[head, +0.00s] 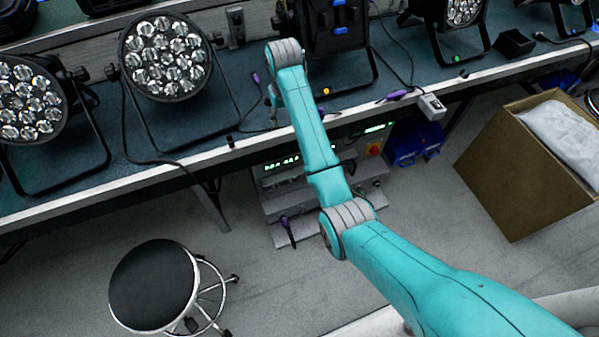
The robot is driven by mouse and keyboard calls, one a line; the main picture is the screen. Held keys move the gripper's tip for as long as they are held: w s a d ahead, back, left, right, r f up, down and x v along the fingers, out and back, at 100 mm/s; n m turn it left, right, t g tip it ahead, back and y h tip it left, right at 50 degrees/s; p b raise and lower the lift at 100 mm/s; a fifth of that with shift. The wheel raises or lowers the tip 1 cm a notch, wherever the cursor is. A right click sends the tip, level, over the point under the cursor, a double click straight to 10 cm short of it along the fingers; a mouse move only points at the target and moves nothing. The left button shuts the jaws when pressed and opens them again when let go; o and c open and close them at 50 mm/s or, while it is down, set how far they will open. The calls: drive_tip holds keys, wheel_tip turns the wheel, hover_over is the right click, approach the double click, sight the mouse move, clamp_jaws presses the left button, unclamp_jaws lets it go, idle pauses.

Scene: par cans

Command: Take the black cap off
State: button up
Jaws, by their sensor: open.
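Two small dark pieces that look like black caps lie on the bench. One dark piece (230,142) is at the front edge, left of my arm. The other dark piece (463,73) is near the front edge at the right. They are too small to tell which is the black cap, or whether either sits on anything. My gripper (272,108) is over the bench, beyond the first piece and to its right, partly hidden by my teal wrist. It is open, and I see nothing held in it.
Stage lights (165,55) with black brackets and cables stand along the bench (180,115). Purple-ended connectors (395,95) lie near its edge. Below are a rack unit (290,185), a blue case (412,142), a cardboard box (520,170) and a round stool (152,283).

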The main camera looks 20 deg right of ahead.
drive_tip(key=s+f+t, duration=1)
drive_tip(key=s+f, duration=0.2)
drive_tip(key=f, duration=0.1)
drive_tip(key=shift+t, duration=0.4)
idle(0.5)
drive_tip(key=shift+s, duration=0.1)
drive_tip(key=s+r+t, duration=0.1)
drive_tip(key=s, duration=2.5)
drive_tip(key=s+r+t, duration=0.1)
drive_tip(key=s+r, duration=1.5)
drive_tip(key=s, duration=0.2)
drive_tip(key=shift+t, duration=0.3)
